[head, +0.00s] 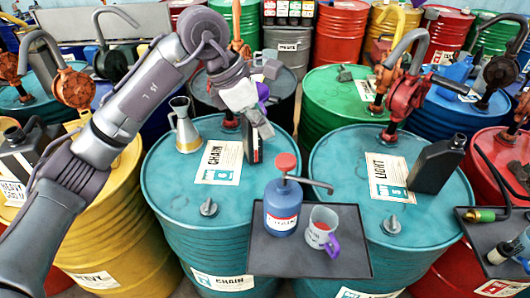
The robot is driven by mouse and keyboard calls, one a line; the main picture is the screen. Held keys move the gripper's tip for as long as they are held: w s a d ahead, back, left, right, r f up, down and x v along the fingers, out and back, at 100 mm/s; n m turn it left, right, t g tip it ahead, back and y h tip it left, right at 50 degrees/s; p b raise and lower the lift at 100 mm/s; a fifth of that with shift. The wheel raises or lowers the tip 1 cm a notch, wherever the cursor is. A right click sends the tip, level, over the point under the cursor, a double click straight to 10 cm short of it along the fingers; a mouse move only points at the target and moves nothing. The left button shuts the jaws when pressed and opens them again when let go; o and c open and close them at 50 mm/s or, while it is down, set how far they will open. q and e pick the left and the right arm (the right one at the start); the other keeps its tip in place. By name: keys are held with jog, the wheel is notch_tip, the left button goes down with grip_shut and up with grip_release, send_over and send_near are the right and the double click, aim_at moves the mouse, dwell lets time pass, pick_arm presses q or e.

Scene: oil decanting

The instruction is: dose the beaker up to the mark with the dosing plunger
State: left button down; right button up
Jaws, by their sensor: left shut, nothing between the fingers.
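The dosing plunger is a blue canister (283,212) with a red knob (286,162) on top and a grey spout reaching right. The beaker (321,226) is a clear cup with a purple handle, standing just right of the canister, below the spout. Something reddish shows on it, but I cannot tell its level or the mark. Both stand on a dark tray (345,262) in front of two teal drums. My left gripper (264,129) is shut and empty, above and slightly left of the red knob, apart from it. My right gripper is not in view.
Teal drums marked CHAIN (165,185) and LIGHT (330,160) stand behind the tray. A metal jug (186,130) and a dark bottle (253,152) stand on the left one, a black canister (437,165) on the right one. A green-fitted hose (482,215) lies at right.

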aim_at(284, 159)
pick_arm(q)
jog(key=b+x, duration=0.2)
jog(key=x, duration=0.3)
jog(key=shift+f, duration=0.2)
jog(key=shift+x, duration=0.9)
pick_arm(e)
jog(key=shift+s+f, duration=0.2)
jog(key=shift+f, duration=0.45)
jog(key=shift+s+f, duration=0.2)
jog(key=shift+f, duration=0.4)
